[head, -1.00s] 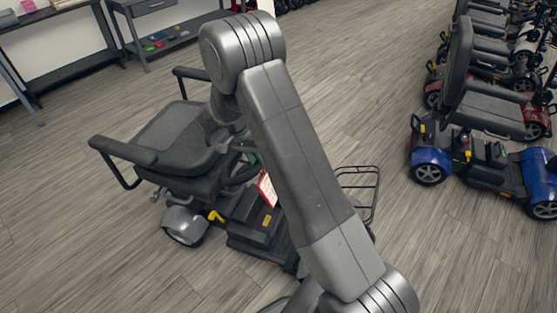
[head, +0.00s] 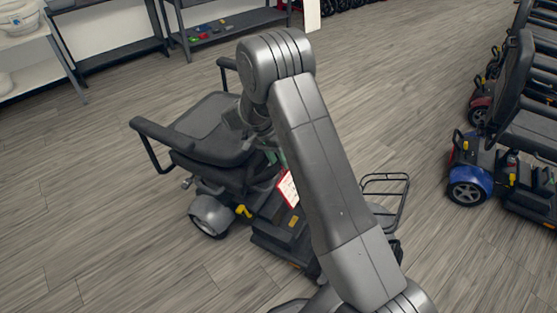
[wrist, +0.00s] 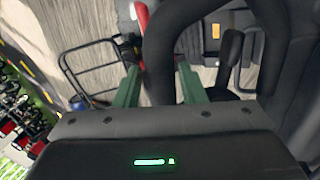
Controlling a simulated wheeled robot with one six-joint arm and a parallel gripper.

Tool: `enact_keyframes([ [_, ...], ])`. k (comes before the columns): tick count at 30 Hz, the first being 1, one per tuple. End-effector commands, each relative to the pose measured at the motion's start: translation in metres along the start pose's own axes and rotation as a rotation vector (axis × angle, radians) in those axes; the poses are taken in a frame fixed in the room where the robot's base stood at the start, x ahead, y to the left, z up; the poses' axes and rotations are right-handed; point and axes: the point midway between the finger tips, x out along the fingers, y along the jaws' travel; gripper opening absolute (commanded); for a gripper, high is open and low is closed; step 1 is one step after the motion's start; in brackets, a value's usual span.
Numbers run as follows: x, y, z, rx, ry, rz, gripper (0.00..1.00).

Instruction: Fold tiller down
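The grey mobility scooter (head: 208,140) stands in front of me, its seat to the left and the wire basket (head: 402,185) to the right, with my arm crossing in front. Its tiller is mostly hidden behind my arm in the head view. A white card with a red edge (head: 287,188) shows beside my arm. In the wrist view, the tiller's black loop handle (wrist: 159,45) passes between the green fingers of my gripper (wrist: 160,75). The handle fills the gap and the fingers look closed on it. The wire basket also shows there (wrist: 92,68).
A blue scooter (head: 468,185) and other scooters stand in a row at the right. A grey shelf table (head: 225,38) and a white shelf (head: 30,45) stand along the back left. Wood floor is open around the grey scooter, widest at the left.

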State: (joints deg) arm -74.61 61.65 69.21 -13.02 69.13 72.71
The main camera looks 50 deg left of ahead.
Motion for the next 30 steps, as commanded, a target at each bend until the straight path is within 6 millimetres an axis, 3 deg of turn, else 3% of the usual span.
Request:
enact_keyframes([
  [17, -0.004, 0.0, -0.001, 0.0, 0.001, 0.0, 0.49],
  [23, -0.035, -0.001, -0.001, 0.0, 0.003, -0.004, 0.49],
  [30, -0.091, -0.002, 0.0, -0.001, 0.002, -0.005, 0.49],
])
